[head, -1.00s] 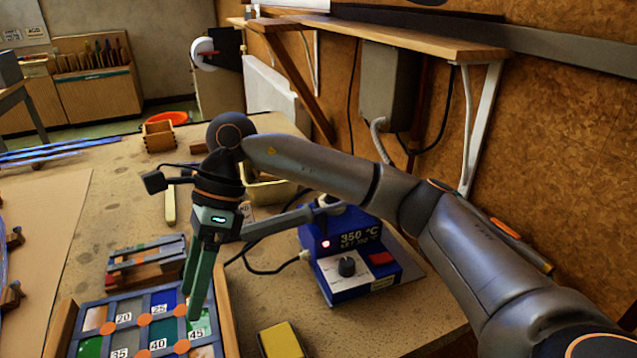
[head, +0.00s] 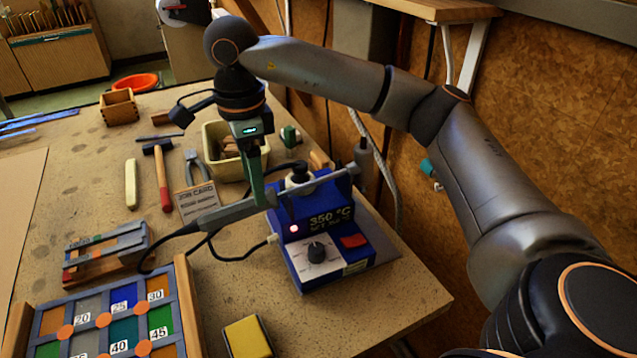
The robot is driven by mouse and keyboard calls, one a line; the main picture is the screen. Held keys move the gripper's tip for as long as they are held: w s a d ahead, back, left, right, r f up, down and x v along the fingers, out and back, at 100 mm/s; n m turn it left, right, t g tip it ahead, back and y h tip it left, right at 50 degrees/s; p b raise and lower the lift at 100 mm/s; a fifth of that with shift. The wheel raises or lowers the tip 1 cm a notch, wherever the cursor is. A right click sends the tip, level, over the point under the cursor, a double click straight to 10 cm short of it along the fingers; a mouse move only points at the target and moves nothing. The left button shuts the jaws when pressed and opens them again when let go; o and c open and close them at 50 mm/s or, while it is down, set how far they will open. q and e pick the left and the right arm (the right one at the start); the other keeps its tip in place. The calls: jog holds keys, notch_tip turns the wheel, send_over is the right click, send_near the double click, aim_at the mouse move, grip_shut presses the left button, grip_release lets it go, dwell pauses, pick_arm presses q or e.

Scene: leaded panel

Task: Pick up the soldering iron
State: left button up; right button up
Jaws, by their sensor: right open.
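The soldering iron (head: 232,211) is a grey rod lying roughly level. Its handle end sticks out to the left of the blue soldering station (head: 318,262). A black cable runs from that end, and the other end lies over the top of the station. My right gripper (head: 262,200) points down, open, with its green-padded fingers at the iron's handle. The fingers overlap the handle in the picture. I cannot tell whether they touch it. My left gripper is not in view.
A numbered glass panel (head: 187,308) in a wooden frame lies front left, with a yellow sponge (head: 248,338) to its right. A job card (head: 198,201), hammer (head: 161,176), pliers (head: 194,168) and cream bin (head: 223,167) lie behind. Bare bench shows front right.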

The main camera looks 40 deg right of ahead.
aim_at(281, 197)
jog(key=shift+s+a+f+p, duration=0.1)
jog(key=shift+f+p, duration=0.15)
jog(key=shift+f, duration=1.3)
jog(key=shift+s+a+f+p, duration=0.1)
jog(key=shift+f+p, duration=0.1)
jog(key=shift+f, duration=1.3)
grip_shut()
jog(key=shift+w, duration=0.1)
